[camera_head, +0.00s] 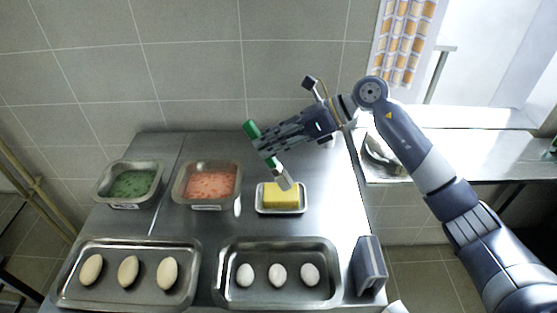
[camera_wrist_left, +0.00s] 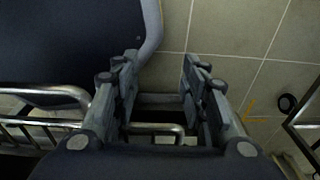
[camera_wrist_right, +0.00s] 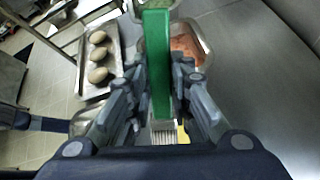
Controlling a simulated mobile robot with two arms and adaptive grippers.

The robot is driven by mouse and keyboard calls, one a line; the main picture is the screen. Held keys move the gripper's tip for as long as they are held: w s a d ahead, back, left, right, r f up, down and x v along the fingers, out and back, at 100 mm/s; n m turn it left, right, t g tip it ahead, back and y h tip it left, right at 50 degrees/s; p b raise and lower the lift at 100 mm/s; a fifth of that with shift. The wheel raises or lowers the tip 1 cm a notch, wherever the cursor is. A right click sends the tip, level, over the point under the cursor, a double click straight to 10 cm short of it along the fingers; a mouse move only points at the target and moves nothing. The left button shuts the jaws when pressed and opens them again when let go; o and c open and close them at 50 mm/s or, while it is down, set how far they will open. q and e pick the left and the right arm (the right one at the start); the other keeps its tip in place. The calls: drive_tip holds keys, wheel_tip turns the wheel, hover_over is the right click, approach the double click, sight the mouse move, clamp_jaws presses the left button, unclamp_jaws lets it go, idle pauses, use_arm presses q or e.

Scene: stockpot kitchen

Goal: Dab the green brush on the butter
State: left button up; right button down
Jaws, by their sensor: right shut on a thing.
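The green brush (camera_head: 252,131) is in my right gripper (camera_head: 262,143). My right gripper (camera_wrist_right: 160,80) is shut on its green handle (camera_wrist_right: 158,60), also seen in the right wrist view. The brush is tilted, with its pale bristles (camera_head: 285,182) pointing down at the butter. The yellow butter (camera_head: 278,198) lies on a small metal tray (camera_head: 262,211) on the steel table. The bristle end overlaps the butter's top in the head view; I cannot tell whether they touch. My left gripper (camera_wrist_left: 158,85) is open and empty, away from the table, over the floor beside a wire rack.
A container with green contents (camera_head: 130,184) and one with red contents (camera_head: 210,186) stand left of the butter. Trays of brown eggs (camera_head: 128,270) and white eggs (camera_head: 278,274) lie in front. A blue-grey block (camera_head: 369,267) stands front right. A sink (camera_head: 385,155) is at the right.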

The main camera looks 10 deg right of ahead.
drive_tip(key=w+d+r+m+t+h, duration=0.2)
drive_tip(key=w+m+t, duration=0.2)
drive_tip(key=m+t, duration=0.1)
wheel_tip(320, 180, down, 6)
drive_tip(key=b, duration=0.4)
drive_tip(key=shift+r+b, duration=0.25)
drive_tip(key=shift+b, duration=0.1)
drive_tip(key=shift+s+f+b, duration=0.15)
drive_tip(key=shift+f+b, duration=0.3)
drive_tip(key=shift+f, duration=0.2)
idle(1.6)
drive_tip(key=shift+r, duration=0.1)
wheel_tip(320, 180, up, 7)
drive_tip(key=p, duration=0.4)
drive_tip(key=shift+p, duration=0.3)
idle(0.6)
